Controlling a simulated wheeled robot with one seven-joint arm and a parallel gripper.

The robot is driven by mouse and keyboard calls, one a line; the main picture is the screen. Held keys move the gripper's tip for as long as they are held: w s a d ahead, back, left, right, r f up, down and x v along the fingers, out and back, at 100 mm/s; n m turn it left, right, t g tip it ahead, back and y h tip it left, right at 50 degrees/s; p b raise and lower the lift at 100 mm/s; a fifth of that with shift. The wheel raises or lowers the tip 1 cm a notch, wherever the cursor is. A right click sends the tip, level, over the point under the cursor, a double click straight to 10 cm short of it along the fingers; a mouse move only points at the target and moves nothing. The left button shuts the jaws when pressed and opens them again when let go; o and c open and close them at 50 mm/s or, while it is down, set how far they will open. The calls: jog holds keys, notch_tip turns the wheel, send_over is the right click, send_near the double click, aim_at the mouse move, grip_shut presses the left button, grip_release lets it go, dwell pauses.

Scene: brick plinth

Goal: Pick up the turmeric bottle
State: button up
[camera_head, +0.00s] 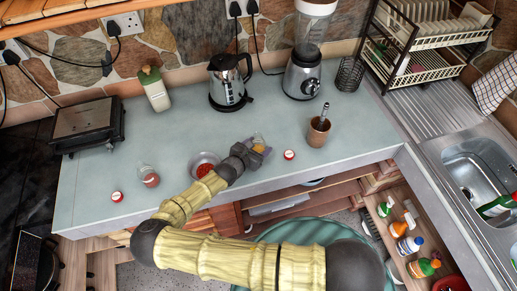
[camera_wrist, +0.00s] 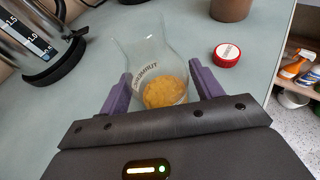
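The turmeric bottle (camera_wrist: 165,85) is clear glass with yellow-orange powder and dark lettering, seen without a lid in the wrist view. Whether the fingers touch the glass is hard to tell.
A red-rimmed lid (camera_head: 289,155) and a brown cup (camera_head: 318,132) stand to the right. A kettle (camera_head: 229,82) stands behind. The counter's front edge is close.

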jog(key=c, duration=0.7)
jog(key=shift+r, duration=0.15)
jog(key=shift+c, duration=0.2)
notch_tip(320, 180, up, 18)
jog(key=b, duration=0.4)
jog(key=shift+b, duration=0.3)
dwell(0.3)
dwell(0.7)
